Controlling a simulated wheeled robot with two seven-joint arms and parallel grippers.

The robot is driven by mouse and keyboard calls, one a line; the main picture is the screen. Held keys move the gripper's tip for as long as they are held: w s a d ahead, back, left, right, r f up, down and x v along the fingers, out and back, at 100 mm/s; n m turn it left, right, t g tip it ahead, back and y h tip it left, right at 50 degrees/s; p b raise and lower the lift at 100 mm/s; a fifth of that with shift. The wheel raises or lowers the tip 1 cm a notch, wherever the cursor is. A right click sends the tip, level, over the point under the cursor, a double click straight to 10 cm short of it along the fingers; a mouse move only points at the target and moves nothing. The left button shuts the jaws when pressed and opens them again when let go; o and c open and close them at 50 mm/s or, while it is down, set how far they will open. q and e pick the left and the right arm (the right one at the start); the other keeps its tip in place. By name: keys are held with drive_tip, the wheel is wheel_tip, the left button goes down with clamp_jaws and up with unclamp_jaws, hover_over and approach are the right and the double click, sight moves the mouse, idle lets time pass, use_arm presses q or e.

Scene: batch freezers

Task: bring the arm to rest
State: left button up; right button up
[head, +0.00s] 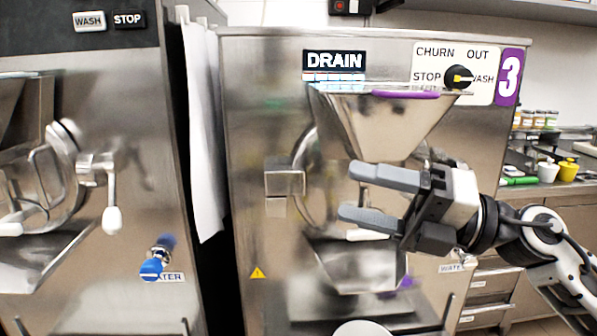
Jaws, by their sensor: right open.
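My right gripper (360,194) is in front of batch freezer 3 (250,190). Its two grey fingers point left and are spread apart with nothing between them. It covers part of the freezer's front, below the steel hopper (390,125) and above the steel spout tray (352,272). Whether the fingers touch the freezer I cannot tell. My right arm comes in from the right edge. My left gripper is not in view.
Freezer 3 has a black selector knob (458,77) and a DRAIN display (334,61). A second freezer (110,180) with a blue water tap (152,268) stands at left. White sheets (203,130) hang between them. A counter with yellow cups (568,170) is at right.

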drive_tip(key=w+d+f+m+t+h, duration=0.1)
drive_tip(key=d+f+m+t+h, duration=0.2)
drive_tip(key=f+m+t+h, duration=0.65)
drive_tip(key=d+f+m+t+h, duration=0.2)
drive_tip(key=f+m+t, duration=0.2)
drive_tip(key=f+m, duration=1.15)
drive_tip(key=s+d+f+m+g+h, duration=0.1)
drive_tip(key=s+f+m+g+h, duration=0.3)
drive_tip(key=s+f+m+g, duration=0.3)
drive_tip(key=s+f+m, duration=0.4)
drive_tip(key=s+f, duration=0.4)
drive_tip(key=f, duration=0.3)
